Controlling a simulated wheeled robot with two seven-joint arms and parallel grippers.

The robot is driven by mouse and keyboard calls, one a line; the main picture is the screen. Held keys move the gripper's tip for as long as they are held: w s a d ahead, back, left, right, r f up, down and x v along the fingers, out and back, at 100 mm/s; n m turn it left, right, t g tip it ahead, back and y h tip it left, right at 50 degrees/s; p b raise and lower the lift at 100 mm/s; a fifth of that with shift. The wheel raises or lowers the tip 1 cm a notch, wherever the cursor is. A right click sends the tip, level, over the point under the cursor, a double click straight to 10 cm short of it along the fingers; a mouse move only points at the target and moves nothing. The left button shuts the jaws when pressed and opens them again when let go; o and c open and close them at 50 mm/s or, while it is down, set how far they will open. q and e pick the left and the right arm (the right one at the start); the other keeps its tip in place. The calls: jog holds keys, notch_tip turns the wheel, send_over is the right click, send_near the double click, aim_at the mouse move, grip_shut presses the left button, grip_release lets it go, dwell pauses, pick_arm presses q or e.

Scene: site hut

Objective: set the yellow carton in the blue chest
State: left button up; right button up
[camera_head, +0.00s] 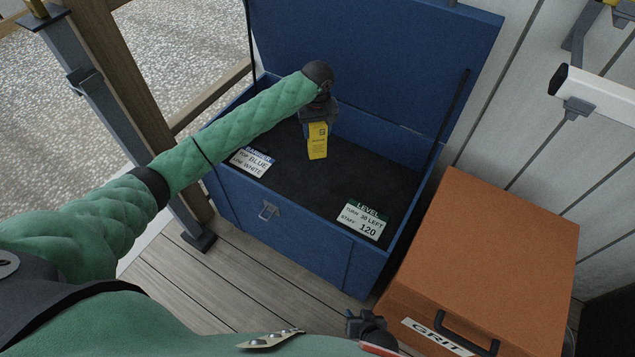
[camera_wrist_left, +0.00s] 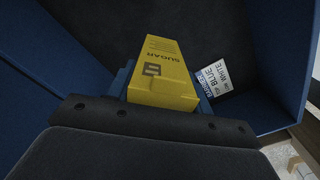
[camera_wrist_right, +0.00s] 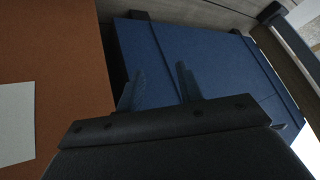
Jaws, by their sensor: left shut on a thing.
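The yellow carton (camera_head: 318,142) is held upright by my left gripper (camera_head: 318,120), over the inside of the open blue chest (camera_head: 290,235). In the left wrist view the carton (camera_wrist_left: 163,68) reads "SUGAR" and sits between the jaws, with the dark chest floor behind it. I cannot tell whether its lower end touches the floor. The chest lid (camera_head: 390,60) stands raised at the back. My right gripper (camera_head: 367,325) is low in front of the chest; in the right wrist view its two fingers (camera_wrist_right: 160,88) are apart with nothing between them, facing the chest's outer wall (camera_wrist_right: 205,65).
Inside the chest lie a "BLUE / WHITE" card (camera_head: 251,162) at the left and a "LEVEL" card (camera_head: 363,220) at the front right. An orange "GRIT" box (camera_head: 495,245) stands close on the chest's right. A wooden post (camera_head: 130,80) rises at the left. The chest's middle floor is clear.

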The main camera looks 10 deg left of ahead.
pick_arm(q)
jog(key=shift+w+d+f+b, duration=0.55)
jog(key=shift+w+d, duration=0.05)
jog(key=shift+w, duration=0.25)
jog(key=s+a+f, duration=0.5)
jog(key=s+f, duration=0.5)
jog(key=shift+a+f, duration=0.35)
jog(key=shift+f, duration=0.05)
pick_arm(e)
jog(key=shift+w+a+f+t, duration=0.2)
jog(key=shift+a+f+t, duration=0.1)
jog(key=shift+t, duration=0.1)
jog(key=shift+d, duration=0.1)
pick_arm(q)
jog(key=o, duration=1.5)
jog(key=shift+f, duration=0.1)
pick_arm(e)
jog(key=shift+r, duration=0.15)
jog(key=shift+w, duration=0.1)
